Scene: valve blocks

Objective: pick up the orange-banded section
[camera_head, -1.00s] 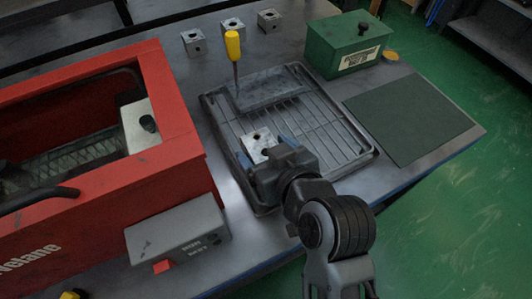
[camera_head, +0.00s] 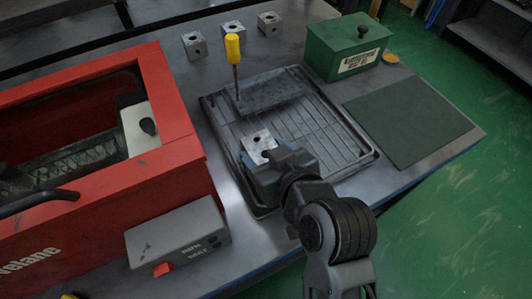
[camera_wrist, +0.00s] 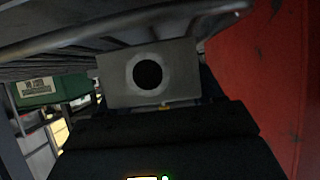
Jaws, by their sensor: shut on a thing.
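A grey metal valve block (camera_head: 258,143) with a dark hole in its top is over the near left part of the wire-racked tray (camera_head: 340,120). My gripper (camera_head: 263,158) is shut on this block from the near side. In the wrist view the block (camera_wrist: 117,88) shows a flat face with a round dark hole, right in front of my gripper. No orange band shows clearly on it; my fingers hide its lower sides. I cannot tell whether it rests on the rack or is just clear of it.
A yellow-handled screwdriver (camera_head: 233,50) stands upright at the tray's back left. Several grey blocks (camera_head: 232,28) stand behind. A red machine (camera_head: 185,150) rises close on the left, with a grey box (camera_head: 178,232) before it. A green box (camera_head: 345,45) and dark mat (camera_head: 408,120) lie right.

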